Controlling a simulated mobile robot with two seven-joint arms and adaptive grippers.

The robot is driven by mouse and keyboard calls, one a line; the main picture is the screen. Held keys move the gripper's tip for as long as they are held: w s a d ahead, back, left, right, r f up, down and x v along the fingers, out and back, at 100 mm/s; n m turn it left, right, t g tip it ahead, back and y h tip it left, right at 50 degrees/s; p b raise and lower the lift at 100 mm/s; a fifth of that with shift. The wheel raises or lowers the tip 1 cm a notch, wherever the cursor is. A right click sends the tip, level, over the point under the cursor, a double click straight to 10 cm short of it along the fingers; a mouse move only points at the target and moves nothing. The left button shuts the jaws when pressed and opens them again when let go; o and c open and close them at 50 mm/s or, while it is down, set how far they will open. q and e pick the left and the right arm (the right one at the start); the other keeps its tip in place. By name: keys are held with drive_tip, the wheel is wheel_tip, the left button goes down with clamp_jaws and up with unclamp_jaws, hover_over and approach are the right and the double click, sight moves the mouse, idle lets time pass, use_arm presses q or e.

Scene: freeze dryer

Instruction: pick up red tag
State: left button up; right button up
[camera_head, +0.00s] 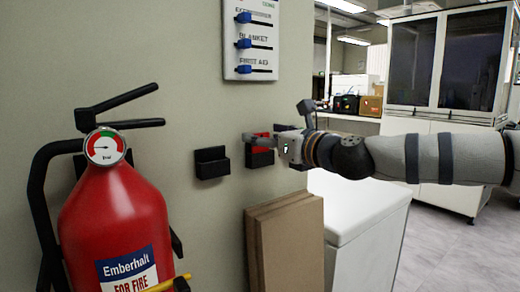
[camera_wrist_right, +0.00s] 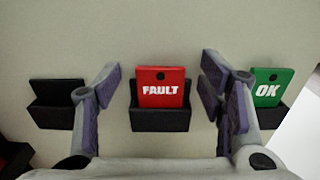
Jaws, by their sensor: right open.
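The red tag (camera_wrist_right: 161,88), marked FAULT, stands in the middle black wall holder (camera_wrist_right: 160,120). In the head view the red tag (camera_head: 263,140) is partly hidden by my right gripper. My right gripper (camera_wrist_right: 162,84) is open, with one finger on each side of the red tag and visible gaps between them. In the head view my right gripper (camera_head: 262,139) reaches in from the right, at the holder. My left gripper is not in view.
A red fire extinguisher (camera_head: 115,215) hangs at left. Brown boards (camera_head: 285,240) lean below the holders, beside a white cabinet (camera_head: 350,225). A switch panel (camera_head: 251,40) is above.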

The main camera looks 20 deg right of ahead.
drive_tip(key=c, duration=0.9)
drive_tip(key=r, duration=0.3)
drive_tip(key=r+p, duration=0.1)
drive_tip(key=shift+s+d+r, duration=0.1)
drive_tip(key=shift+s+r, duration=0.25)
drive_tip(key=shift+r, duration=0.05)
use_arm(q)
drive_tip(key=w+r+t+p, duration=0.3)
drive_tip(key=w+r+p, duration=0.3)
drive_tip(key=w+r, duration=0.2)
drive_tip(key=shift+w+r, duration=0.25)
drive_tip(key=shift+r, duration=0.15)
use_arm(e)
drive_tip(key=shift+s+d+r, duration=0.65)
drive_tip(key=shift+s+r, duration=1.45)
drive_tip(key=shift+r, duration=0.4)
drive_tip(key=shift+s+d+r, duration=0.65)
drive_tip(key=shift+s+r, duration=1.45)
drive_tip(key=shift+r, duration=0.35)
drive_tip(key=shift+s+d+r, duration=0.65)
drive_tip(key=shift+s+r, duration=1.45)
drive_tip(key=shift+r, duration=0.4)
